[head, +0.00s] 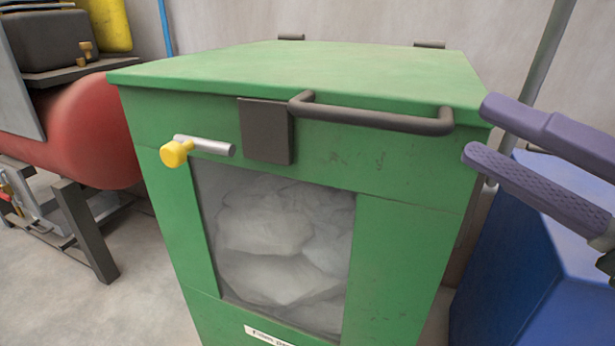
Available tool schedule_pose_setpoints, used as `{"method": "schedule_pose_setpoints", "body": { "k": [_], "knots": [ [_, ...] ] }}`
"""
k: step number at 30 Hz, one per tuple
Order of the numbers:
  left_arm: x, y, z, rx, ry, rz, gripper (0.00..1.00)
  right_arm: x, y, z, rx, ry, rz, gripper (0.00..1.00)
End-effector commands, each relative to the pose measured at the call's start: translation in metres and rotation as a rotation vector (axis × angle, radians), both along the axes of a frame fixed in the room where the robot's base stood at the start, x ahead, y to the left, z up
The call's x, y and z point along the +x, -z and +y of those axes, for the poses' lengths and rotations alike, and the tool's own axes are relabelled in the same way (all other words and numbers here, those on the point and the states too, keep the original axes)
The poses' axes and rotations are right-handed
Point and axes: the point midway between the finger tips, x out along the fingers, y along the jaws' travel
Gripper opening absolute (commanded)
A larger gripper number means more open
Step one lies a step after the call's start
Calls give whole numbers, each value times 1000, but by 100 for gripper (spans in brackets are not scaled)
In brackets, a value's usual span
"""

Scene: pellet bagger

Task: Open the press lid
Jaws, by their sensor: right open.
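The press is a green box whose flat lid (290,72) lies closed on top. Two dark hinges show at the lid's back edge. A dark grey bar handle (375,118) runs along the lid's front edge. A dark latch plate (266,130) hangs at the front beside the handle's left end. A metal pin with a yellow knob (175,153) sticks out left of the plate. My right gripper (473,130) is open and empty, its two purple fingers just right of the handle's right end, apart from it. My left gripper is not in view.
A window in the press front shows white bags (275,235). A red tank (92,130) on a dark stand is at the left. A blue bin (530,260) stands close at the right, under my right gripper. A wall is behind.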

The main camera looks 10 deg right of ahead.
Motion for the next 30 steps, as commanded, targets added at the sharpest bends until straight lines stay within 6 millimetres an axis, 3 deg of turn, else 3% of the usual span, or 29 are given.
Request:
{"method": "schedule_pose_setpoints", "body": {
  "k": [1, 5, 11, 24, 30],
  "knots": [
    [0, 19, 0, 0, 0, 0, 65, -2, 18, 2, -18, -16, -15, 47],
    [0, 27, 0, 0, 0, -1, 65, -6, 26, 6, -49, -46, -44, 47],
    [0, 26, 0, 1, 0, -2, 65, 4, 20, 16, -56, -55, -54, 47],
    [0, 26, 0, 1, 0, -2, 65, 60, 5, 57, -54, -53, -50, 47],
    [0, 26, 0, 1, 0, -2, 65, 70, 3, 64, -54, -51, -49, 47]
  ]
}}
